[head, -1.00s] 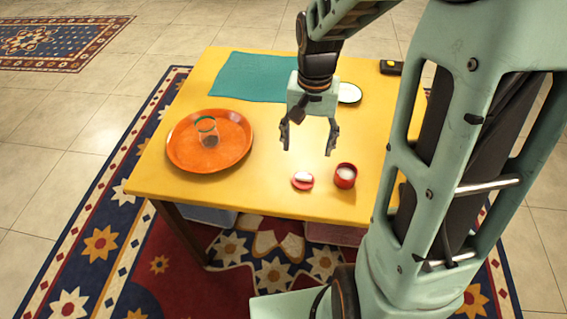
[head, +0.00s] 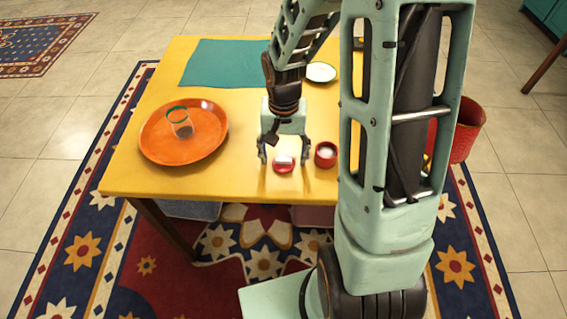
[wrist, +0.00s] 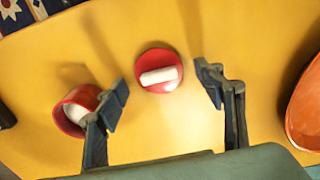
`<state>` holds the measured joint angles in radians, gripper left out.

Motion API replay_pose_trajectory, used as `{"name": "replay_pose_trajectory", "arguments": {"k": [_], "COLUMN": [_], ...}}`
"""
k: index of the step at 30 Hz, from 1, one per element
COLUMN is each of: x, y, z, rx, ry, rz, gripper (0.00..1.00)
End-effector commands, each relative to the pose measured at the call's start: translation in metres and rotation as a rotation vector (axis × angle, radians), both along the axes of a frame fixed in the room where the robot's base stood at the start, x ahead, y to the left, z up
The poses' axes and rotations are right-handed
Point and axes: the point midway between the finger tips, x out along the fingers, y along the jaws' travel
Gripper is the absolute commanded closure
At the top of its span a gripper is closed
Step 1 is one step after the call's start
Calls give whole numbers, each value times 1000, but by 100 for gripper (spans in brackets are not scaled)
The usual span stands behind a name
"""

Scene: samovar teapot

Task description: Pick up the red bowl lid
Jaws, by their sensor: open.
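The red bowl lid (head: 284,165) is a small red disc with a white bar handle, lying on the yellow table near its front edge. It also shows in the wrist view (wrist: 159,71), just beyond and between my fingertips. My gripper (head: 284,157) is open above the lid, with one finger to each side of it; in the wrist view the fingers (wrist: 165,82) are wide apart and empty. The red bowl (head: 326,155), with white contents, stands just right of the lid. In the wrist view the bowl (wrist: 75,112) is beside the left finger and partly behind it.
An orange tray (head: 160,148) holding a clear glass (head: 180,123) is on the table's left. A teal cloth (head: 225,64) and a white plate (head: 320,72) lie farther back. The yellow table (head: 235,180) is bare left of the lid. A red basket (head: 467,130) stands right of the table.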

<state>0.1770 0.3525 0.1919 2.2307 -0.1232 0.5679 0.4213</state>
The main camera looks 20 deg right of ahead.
Motion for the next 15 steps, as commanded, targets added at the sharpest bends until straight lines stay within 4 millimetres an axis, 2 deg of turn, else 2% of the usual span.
{"name": "replay_pose_trajectory", "arguments": {"k": [6, 15], "x": [0, 0], "y": [0, 0], "z": [0, 0], "rx": [0, 0], "ry": [-1, -1], "rz": [0, 0], "gripper": [38, 71]}}
